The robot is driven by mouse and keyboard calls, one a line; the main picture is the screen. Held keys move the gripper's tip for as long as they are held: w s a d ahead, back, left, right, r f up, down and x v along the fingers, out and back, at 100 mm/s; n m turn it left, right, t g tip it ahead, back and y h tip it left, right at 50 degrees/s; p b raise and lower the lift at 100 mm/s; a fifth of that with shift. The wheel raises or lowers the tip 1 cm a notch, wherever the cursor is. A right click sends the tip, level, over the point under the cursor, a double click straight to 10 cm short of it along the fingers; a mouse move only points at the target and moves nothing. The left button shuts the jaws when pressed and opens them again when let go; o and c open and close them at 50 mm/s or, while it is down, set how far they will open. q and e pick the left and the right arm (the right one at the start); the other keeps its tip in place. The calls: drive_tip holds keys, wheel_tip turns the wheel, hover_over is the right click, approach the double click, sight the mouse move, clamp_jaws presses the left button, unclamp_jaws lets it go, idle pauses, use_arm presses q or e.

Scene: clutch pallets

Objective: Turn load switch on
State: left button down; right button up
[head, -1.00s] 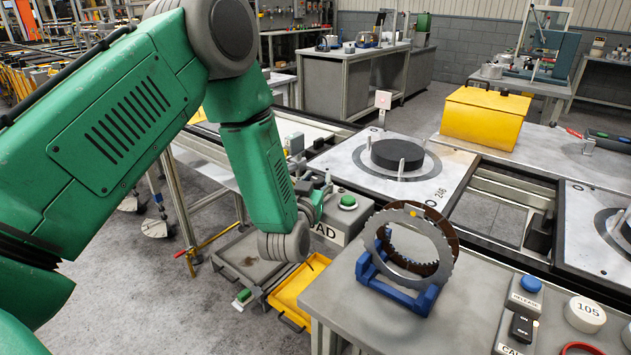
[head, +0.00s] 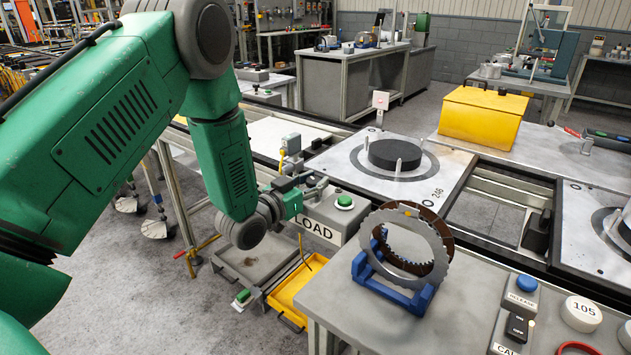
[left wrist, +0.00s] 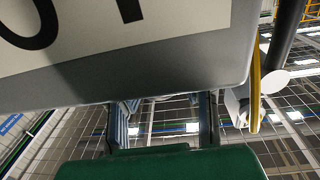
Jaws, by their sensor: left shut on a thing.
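The grey load switch box (head: 360,217) stands at the near left of the bench line. It carries a white LOAD label and a green button (head: 344,201) on top. My left gripper (head: 316,187) is at the box's left upper end, left of the green button. It is shut on the load switch, but the fingertips and the gripped part are small and partly hidden. In the left wrist view the box (left wrist: 200,75) fills the upper part with part of its lettering. The gripper fingers (left wrist: 165,108) run up behind its lower edge. My right gripper is out of view.
A toothed ring (head: 377,235) stands in a blue holder (head: 420,303) on the near table. A yellow tray (head: 290,290) lies below the box. A pallet with a black disc (head: 396,153) is behind it, and a yellow case (head: 483,117) sits farther right.

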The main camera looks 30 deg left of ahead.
sight(312, 179)
use_arm(q)
drive_tip(key=m+g+h, duration=0.1)
drive_tip(key=h, duration=0.1)
drive_tip(key=m+h, duration=0.2)
drive_tip(key=h, duration=0.1)
drive_tip(key=shift+s+a+f+m+g, duration=0.1)
drive_tip(key=shift+s+f+m+g, duration=0.05)
drive_tip(key=shift+f+m+g, duration=0.2)
drive_tip(key=shift+f+m+g+h, duration=0.1)
drive_tip(key=shift+m+g+h, duration=1.3)
drive_tip(key=shift+h, duration=0.9)
drive_tip(key=c, duration=1.1)
unclamp_jaws()
drive_tip(key=shift+c, duration=0.2)
drive_tip(key=shift+a, duration=0.1)
drive_tip(key=shift+m, duration=0.25)
wheel_tip(312, 179, up, 9)
drive_tip(key=shift+f, duration=0.1)
drive_tip(key=shift+r, duration=0.6)
